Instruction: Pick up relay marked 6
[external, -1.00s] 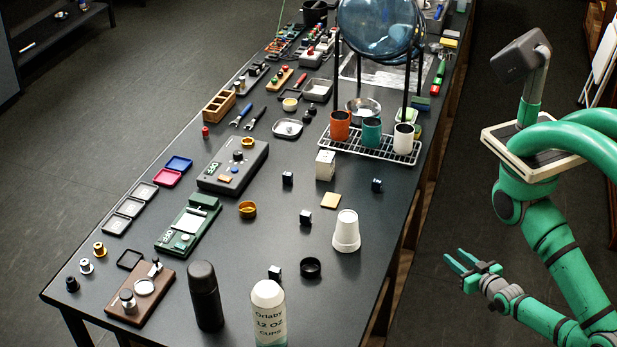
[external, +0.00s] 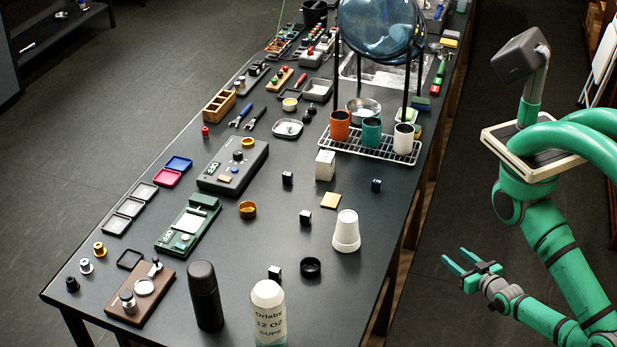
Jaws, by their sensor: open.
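Several small dark cubes that may be relays stand apart on the black table. One relay-like cube (external: 288,178) is near the middle, one (external: 376,185) is to its right, one (external: 305,217) is nearer the front, and one (external: 275,273) is close to the front edge. Their markings are too small to read, so I cannot tell which is marked 6. My gripper (external: 466,262) is open and empty, off the right side of the table, apart from all the cubes.
A white cup stack (external: 346,232), a black ring (external: 310,267), a black bottle (external: 205,296) and a cup canister (external: 268,312) stand around the front cubes. A wire rack (external: 375,148) with cups is behind. The table's right edge lies between my gripper and the cubes.

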